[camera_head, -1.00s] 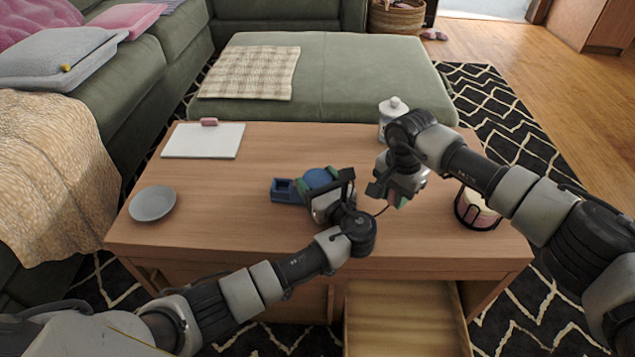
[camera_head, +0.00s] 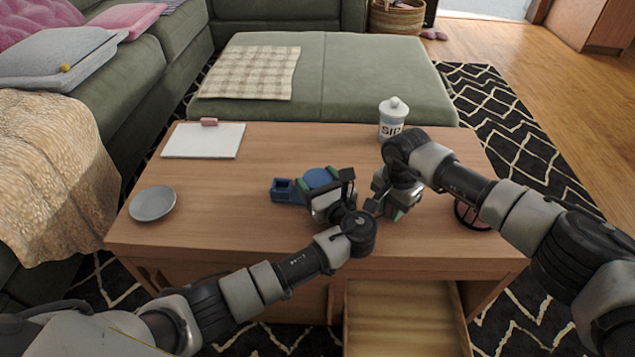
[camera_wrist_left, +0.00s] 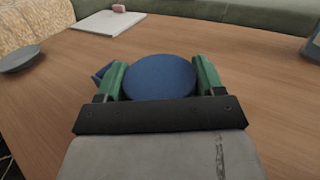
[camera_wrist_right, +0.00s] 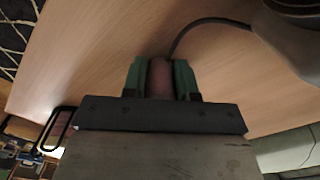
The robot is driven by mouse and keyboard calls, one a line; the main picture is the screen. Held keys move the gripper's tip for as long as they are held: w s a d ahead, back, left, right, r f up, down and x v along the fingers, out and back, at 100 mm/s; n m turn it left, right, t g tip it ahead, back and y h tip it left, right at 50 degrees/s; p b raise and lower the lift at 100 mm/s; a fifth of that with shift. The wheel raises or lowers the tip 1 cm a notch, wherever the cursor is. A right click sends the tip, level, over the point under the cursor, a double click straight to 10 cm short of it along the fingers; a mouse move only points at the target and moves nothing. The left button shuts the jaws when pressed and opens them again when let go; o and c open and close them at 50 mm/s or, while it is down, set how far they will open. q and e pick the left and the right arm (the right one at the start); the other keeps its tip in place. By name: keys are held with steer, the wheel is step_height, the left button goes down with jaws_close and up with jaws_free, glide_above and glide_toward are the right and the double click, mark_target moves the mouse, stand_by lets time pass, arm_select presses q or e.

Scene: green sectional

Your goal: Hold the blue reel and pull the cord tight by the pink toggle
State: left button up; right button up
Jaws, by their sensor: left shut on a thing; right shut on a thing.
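The blue reel (camera_head: 317,178) is at the middle of the table, with a round blue top. My left gripper (camera_wrist_left: 160,80) is shut on it, one green fingertip at each side. A blue square-rimmed part (camera_head: 287,191) lies at the reel's left; I cannot tell whether it is joined. My right gripper (camera_wrist_right: 161,82) is shut on the pink toggle (camera_wrist_right: 161,72), low over the table right of the reel. The dark cord (camera_wrist_right: 208,21) runs in a curve from the toggle in the right wrist view. In the head view the toggle is hidden.
A grey plate (camera_head: 153,203) and a white board (camera_head: 203,141) with a pink block are on the left of the wooden table (camera_head: 250,235). A lidded jar (camera_head: 393,118) stands behind my right arm. A dark wire holder (camera_head: 470,215) is partly covered by that arm.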

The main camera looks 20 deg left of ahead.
steer(key=o, duration=1.1)
steer(key=shift+c, duration=0.2)
step_height(320, 180, up, 12)
steer(key=shift+f, duration=0.1)
arm_select(q)
steer(key=o, duration=1)
steer(key=shift+o, duration=0.2)
